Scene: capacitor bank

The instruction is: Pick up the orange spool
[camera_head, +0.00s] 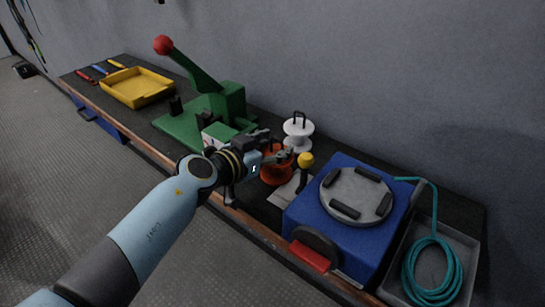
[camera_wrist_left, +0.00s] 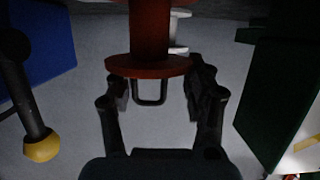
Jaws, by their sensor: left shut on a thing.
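The orange spool (camera_head: 275,172) stands near the middle of the bench in the head view, partly behind my left gripper (camera_head: 284,158). It looks red-brown in the left wrist view (camera_wrist_left: 150,35), with a black loop handle (camera_wrist_left: 149,98) at its flange. My left gripper reaches in from the left and is shut on the spool, with a finger on each side in the wrist view (camera_wrist_left: 158,82). The exact contact is dark and hard to make out. I cannot tell whether the spool touches the bench. My right gripper is out of view.
A white spool (camera_head: 298,134) stands just behind. A green lever press (camera_head: 205,110) is to the left, with a yellow tray (camera_head: 137,86) beyond it. A yellow-knobbed lever (camera_head: 305,161) and a blue box (camera_head: 330,215) are close on the right. A grey tray (camera_head: 463,240) holds teal hose (camera_head: 432,270).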

